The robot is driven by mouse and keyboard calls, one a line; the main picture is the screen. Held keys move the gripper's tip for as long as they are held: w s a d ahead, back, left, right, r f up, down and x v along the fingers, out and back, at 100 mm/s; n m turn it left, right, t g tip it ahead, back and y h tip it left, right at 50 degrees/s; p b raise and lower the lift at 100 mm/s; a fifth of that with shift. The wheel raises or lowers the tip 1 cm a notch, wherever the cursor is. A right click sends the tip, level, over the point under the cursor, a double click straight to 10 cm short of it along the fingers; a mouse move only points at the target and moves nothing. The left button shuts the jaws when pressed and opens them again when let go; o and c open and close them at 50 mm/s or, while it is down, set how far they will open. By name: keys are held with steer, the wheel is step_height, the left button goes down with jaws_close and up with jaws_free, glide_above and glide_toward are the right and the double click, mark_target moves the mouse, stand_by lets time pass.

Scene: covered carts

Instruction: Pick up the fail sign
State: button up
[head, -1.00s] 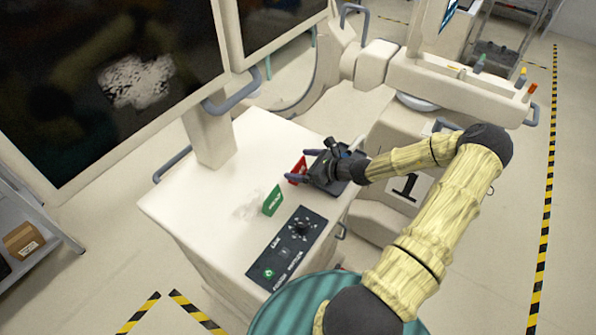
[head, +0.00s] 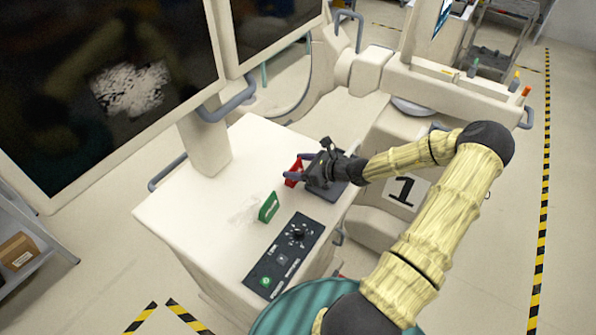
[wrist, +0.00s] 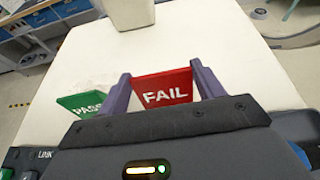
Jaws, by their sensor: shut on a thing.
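The red fail sign (wrist: 165,88) stands between the two purple fingers of my gripper (wrist: 160,92) in the wrist view, with its white FAIL lettering facing the camera. In the head view the fail sign (head: 293,171) is a small red shape at the fingertips of my gripper (head: 292,173), over the white cart top (head: 190,213). My gripper is shut on the sign. Its lower part is hidden behind the gripper body in the wrist view. I cannot tell whether the sign touches the cart top.
A green pass sign (head: 269,207) stands on the cart top to the left of my gripper; it also shows in the wrist view (wrist: 82,103). A black control panel (head: 285,255) lies nearer. A monitor post (head: 205,145) rises behind.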

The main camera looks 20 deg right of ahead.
step_height(320, 180, up, 8)
steer(key=b, duration=0.1)
steer(key=shift+f, duration=0.1)
stand_by(0.8)
